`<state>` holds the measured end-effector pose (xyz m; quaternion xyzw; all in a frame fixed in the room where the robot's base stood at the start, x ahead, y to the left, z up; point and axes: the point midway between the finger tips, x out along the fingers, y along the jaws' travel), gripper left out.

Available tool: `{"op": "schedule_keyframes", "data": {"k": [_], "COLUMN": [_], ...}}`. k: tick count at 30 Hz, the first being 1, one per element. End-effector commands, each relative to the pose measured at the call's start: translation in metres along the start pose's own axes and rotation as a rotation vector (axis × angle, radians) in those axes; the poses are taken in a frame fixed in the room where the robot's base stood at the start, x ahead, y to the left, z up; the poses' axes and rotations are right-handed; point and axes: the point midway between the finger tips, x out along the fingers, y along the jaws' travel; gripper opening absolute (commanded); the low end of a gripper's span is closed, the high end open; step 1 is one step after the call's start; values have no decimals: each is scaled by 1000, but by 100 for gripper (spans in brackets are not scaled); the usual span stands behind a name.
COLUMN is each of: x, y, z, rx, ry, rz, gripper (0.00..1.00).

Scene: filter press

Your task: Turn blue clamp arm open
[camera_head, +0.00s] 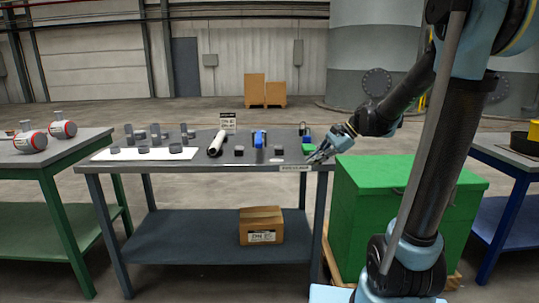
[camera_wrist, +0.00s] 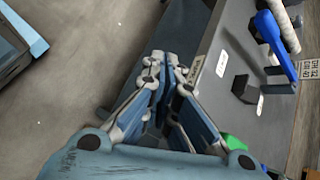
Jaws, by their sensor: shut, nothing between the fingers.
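The blue clamp arm (camera_head: 259,138) stands on the grey workbench (camera_head: 100,165), right of its middle. In the wrist view the blue clamp arm (camera_wrist: 274,42) shows at the upper right as a long blue bar beside a dark block. My gripper (camera_head: 315,158) is over the front right edge of the bench, to the right of the clamp and apart from it. In the wrist view my gripper (camera_wrist: 163,58) has its fingertips together with nothing between them. The clamp's lower part is small in the head view and hard to make out.
Small dark blocks (camera_head: 239,150) and a pale cylinder (camera_head: 217,143) stand near the clamp. Grey cups (camera_head: 155,132) stand at the bench's left. A green item (camera_head: 307,138) is at its right end. A green cabinet (camera_head: 400,190) stands right of the bench. A carton (camera_head: 261,225) sits on the lower shelf.

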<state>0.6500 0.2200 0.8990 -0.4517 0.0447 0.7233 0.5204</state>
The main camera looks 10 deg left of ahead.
Motion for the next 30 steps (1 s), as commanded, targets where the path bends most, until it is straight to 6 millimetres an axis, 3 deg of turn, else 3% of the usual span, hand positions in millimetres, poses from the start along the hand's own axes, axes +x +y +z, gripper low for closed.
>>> {"op": "schedule_keyframes", "data": {"k": [6,15,21,30], "x": [19,45,56,73], "y": [-59,-123,-143,-149], "z": [-2,-8,-11,-5], "rx": [178,401,484,506], "ry": [-157,-364,-445,-467], "rz": [-28,-18,0,8], "gripper": [0,0,0,0]}}
